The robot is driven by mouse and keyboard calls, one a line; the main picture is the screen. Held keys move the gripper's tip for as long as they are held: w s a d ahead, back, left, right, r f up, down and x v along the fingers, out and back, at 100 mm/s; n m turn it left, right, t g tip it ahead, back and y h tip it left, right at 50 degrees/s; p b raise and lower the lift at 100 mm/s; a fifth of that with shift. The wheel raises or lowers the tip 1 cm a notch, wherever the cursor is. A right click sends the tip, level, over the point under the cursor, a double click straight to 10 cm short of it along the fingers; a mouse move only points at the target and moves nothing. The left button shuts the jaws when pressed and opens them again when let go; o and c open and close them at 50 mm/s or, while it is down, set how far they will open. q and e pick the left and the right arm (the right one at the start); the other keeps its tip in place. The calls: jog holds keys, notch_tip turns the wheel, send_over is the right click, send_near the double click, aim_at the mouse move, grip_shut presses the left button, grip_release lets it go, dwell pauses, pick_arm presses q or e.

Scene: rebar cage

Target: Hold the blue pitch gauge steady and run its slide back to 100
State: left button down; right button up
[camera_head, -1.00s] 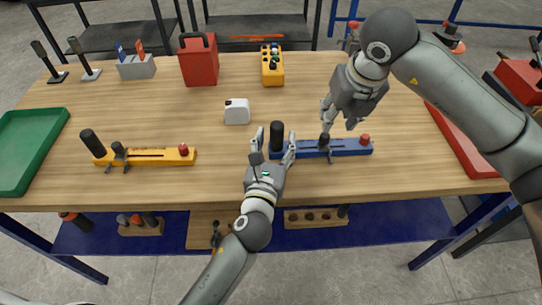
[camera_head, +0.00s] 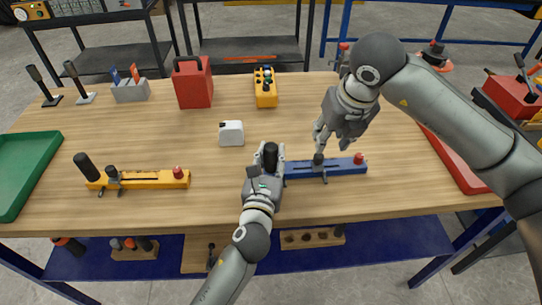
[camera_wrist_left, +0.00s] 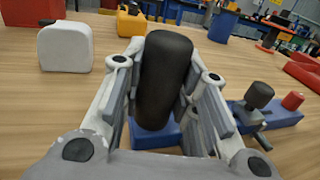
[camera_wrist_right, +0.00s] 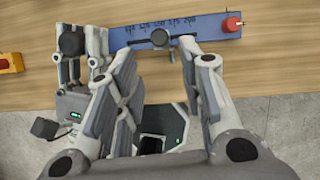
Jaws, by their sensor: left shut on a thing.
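The blue pitch gauge (camera_head: 345,168) lies on the wooden table, with a red knob (camera_head: 359,158) at its right end. My left gripper (camera_head: 269,154) is shut on the gauge's upright black handle (camera_wrist_left: 164,80) at its left end. The dark slide knob (camera_head: 318,158) stands partway along the bar; it also shows in the left wrist view (camera_wrist_left: 259,95). My right gripper (camera_head: 325,138) is open and empty just above the slide knob. In the right wrist view its fingers are spread on either side of the slide (camera_wrist_right: 160,38). Scale numbers are visible, but the exact reading is unclear.
A yellow gauge (camera_head: 150,179) of similar shape lies to the left. A white block (camera_head: 231,133) stands behind the blue gauge. A green tray (camera_head: 25,175) is at the far left and a red tray (camera_head: 455,165) at the right. The table in front is clear.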

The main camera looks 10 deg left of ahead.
aim_at(323, 158)
jog(key=shift+o, duration=0.9)
jog(key=s+a+f+n+g+y, duration=0.4)
jog(key=s+a+f+n+y, duration=0.1)
jog(key=n+y, duration=0.15)
jog(key=d+n+t+y, duration=0.1)
jog(key=y, duration=0.1)
jog(key=d+f+t+y, duration=0.1)
jog(key=d+y, duration=0.1)
jog(key=y, duration=0.1)
jog(key=d+f+n+t+y, duration=0.1)
jog(key=y, duration=0.2)
jog(key=shift+w+d+n+t, duration=0.35)
jog(key=shift+d+t, duration=0.05)
jog(key=d+f+t, duration=0.1)
jog(key=d+t, duration=0.1)
jog(key=d, duration=0.1)
jog(key=w+d+f+t, duration=0.1)
jog(key=d+t, duration=0.1)
jog(key=d+m+t, duration=0.1)
jog(key=d+t, duration=0.1)
jog(key=d, duration=0.1)
jog(key=shift+w+d+f+h, duration=0.3)
jog(key=shift+f+h, duration=0.05)
jog(key=shift+f, duration=0.05)
jog(key=shift+w+a, duration=0.3)
jog(key=shift+w, duration=0.05)
jog(key=x, duration=1.1)
jog(key=shift+s, duration=0.1)
